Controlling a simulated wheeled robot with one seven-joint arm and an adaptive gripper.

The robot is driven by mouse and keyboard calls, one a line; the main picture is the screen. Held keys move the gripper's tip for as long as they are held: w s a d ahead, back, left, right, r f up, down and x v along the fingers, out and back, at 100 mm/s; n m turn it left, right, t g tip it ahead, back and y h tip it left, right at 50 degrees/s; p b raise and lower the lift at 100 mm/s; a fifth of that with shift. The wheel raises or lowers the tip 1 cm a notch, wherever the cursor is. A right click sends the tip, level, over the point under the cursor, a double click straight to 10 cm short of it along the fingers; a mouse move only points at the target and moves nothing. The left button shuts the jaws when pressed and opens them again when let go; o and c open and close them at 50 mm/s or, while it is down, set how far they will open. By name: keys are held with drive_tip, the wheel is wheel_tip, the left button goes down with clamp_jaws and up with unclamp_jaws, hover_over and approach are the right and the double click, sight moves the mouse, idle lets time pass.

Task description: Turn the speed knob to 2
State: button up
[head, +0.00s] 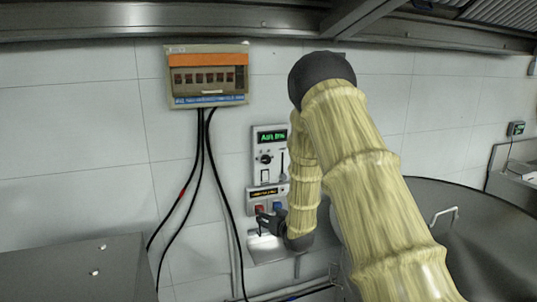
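A grey control panel (257,145) is on the tiled wall, with a green-lit display (271,136) on top. A small black round knob (266,159) sits below the display; its markings and setting are too small to read. I cannot tell for sure that it is the speed knob. A lower panel (252,193) has an orange-lit display, and red and blue buttons below it. My gripper (262,222) is in front of the lower panel's bottom edge, below the round knob and apart from it. Its dark fingers point left; their gap is unclear. My arm covers the panels' right side.
A breaker box (208,59) with an orange strip hangs upper left, with black cables (203,150) running down. A grey metal surface (75,265) is at lower left. A large dark round vessel (490,245) with a handle stands at right. Wall left of the panels is mostly clear.

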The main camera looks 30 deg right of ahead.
sight(267, 161)
drive_tip(key=w+d+r+t+p, duration=0.1)
drive_tip(key=w+d+r, duration=0.15)
drive_tip(key=r, duration=0.55)
drive_tip(key=w+d+r+t+p, duration=0.1)
drive_tip(key=d+r+t, duration=0.1)
drive_tip(key=d+r, duration=0.35)
drive_tip(key=shift+h, duration=0.3)
drive_tip(key=w+p, duration=0.1)
drive_tip(key=w, duration=0.2)
drive_tip(key=w+r+p, duration=0.1)
drive_tip(key=w, duration=0.1)
drive_tip(key=w+p, duration=0.1)
drive_tip(key=w, duration=0.2)
drive_tip(key=shift+w+d+r+p, duration=0.1)
drive_tip(key=shift+w+r+p, duration=0.25)
drive_tip(key=shift+p, duration=0.05)
drive_tip(key=shift+w+d+f, duration=0.1)
drive_tip(key=shift+w, duration=0.7)
drive_tip(key=shift+c, duration=0.5)
drive_tip(key=c, duration=0.9)
